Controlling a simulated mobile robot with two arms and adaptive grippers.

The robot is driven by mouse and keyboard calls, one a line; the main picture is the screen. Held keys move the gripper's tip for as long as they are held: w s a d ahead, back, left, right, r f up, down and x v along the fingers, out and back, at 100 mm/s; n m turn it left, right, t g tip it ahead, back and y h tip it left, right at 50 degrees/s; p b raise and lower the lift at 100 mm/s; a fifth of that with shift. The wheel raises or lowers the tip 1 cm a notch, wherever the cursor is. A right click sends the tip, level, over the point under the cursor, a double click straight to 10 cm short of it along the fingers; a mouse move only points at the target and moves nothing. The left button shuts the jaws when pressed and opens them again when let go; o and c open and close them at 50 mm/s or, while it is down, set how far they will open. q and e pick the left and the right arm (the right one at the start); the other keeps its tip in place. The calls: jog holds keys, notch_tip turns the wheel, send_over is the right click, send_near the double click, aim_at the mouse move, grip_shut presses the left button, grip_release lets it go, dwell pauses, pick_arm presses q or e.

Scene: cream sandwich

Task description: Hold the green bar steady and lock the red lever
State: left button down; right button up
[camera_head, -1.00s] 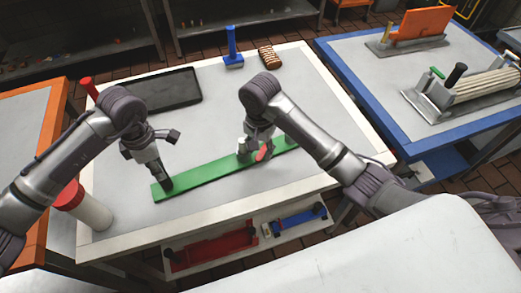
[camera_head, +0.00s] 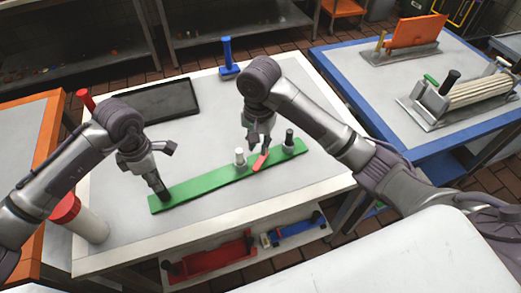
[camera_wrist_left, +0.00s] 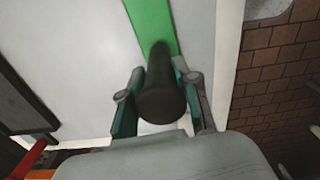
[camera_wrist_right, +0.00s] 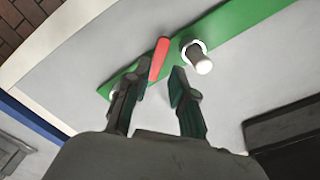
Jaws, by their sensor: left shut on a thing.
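The green bar (camera_head: 205,182) lies slantwise on the white-topped table; it shows in the left wrist view (camera_wrist_left: 152,22) and the right wrist view (camera_wrist_right: 235,28). My left gripper (camera_head: 160,188) is shut on the upright black handle (camera_wrist_left: 160,95) at the bar's left end. The red lever (camera_head: 261,160) lies on the bar's right part, between a white peg (camera_head: 240,159) and a dark peg (camera_head: 289,144). My right gripper (camera_head: 258,140) is open and empty just above the lever. In the right wrist view the lever (camera_wrist_right: 159,60) appears beyond the gap between the fingers (camera_wrist_right: 157,88).
A black tray (camera_head: 160,100) and a blue upright tool (camera_head: 227,62) are at the table's back. A red-capped white bottle (camera_head: 85,222) is at the front left. A shelf below the front edge holds red (camera_head: 208,260) and blue (camera_head: 295,227) parts.

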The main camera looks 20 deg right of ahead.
aim_at(260, 163)
jog(key=s+d+n, duration=0.1)
jog(key=n, duration=0.1)
jog(key=s+d+n+t, duration=0.1)
jog(key=d+n, duration=0.1)
jog(key=n, duration=0.1)
jog(key=s+d+f+n+y, duration=0.1)
jog(key=d+n, duration=0.1)
jog(key=shift+d+n, duration=0.1)
jog(key=shift+n, duration=0.2)
grip_shut()
jog(key=s+d+r+n+t+y, duration=0.2)
jog(key=s+n, duration=0.3)
jog(key=n, duration=0.5)
jog(key=x, duration=1)
jog(key=shift+w+a, duration=0.9)
jog(key=shift+w, duration=0.1)
jog(key=shift+w+a, duration=0.45)
jog(key=shift+w, duration=0.05)
